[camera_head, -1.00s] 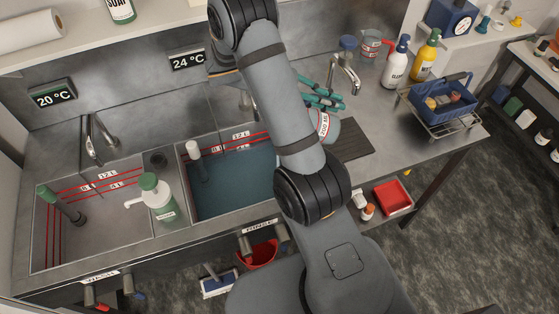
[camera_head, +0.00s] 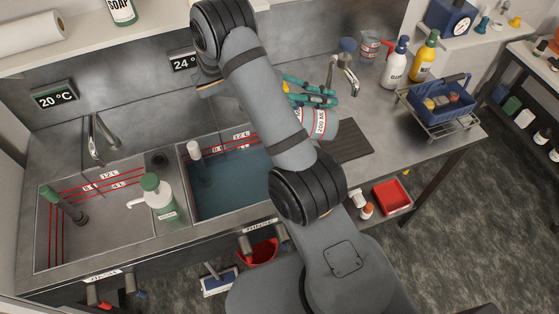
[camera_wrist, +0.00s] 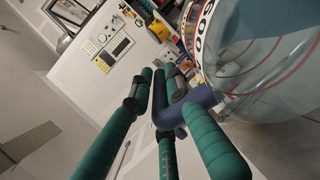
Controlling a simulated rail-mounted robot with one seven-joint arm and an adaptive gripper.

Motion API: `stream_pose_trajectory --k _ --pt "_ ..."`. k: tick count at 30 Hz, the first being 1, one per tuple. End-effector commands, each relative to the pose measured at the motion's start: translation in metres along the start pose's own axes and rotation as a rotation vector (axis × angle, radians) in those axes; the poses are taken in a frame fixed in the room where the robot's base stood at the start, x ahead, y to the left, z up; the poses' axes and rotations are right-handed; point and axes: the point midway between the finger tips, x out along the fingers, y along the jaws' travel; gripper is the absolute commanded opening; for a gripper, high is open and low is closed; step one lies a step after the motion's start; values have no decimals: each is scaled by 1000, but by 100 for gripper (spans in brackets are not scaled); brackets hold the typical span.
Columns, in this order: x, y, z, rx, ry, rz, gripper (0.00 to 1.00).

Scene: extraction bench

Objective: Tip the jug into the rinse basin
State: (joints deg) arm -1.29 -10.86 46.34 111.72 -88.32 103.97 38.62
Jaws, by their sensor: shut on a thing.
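The jug (camera_head: 327,124) is clear with a red-and-white scale label. It looks tilted in the air just right of the rinse basin (camera_head: 184,166), partly hidden by my arm; I cannot tell whether its mouth is over the basin. The rinse basin is the right-hand sink, holding blue water. My gripper (camera_head: 308,93), with green-wrapped fingers, is at the jug's far side. In the wrist view my gripper (camera_wrist: 160,92) is shut on the jug's blue handle (camera_wrist: 199,97), and the jug (camera_wrist: 265,75) fills the right side.
The left sink (camera_head: 105,225) lies beside the rinse basin, with a green-capped pump bottle (camera_head: 160,198) near the divider. A tap (camera_head: 342,75) stands behind the jug. A dark mat (camera_head: 342,142), two spray bottles (camera_head: 395,65) and a blue basket on a rack (camera_head: 440,100) are to the right.

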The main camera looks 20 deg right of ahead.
Motion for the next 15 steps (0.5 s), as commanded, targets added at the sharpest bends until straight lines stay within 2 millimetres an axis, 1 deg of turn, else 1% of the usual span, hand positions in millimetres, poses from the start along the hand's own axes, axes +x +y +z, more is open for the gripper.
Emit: stream_pose_trajectory --k 11,15 --pt "0 0 0 0 0 0 0" --pt "-4 2 0 -1 -1 22 0"
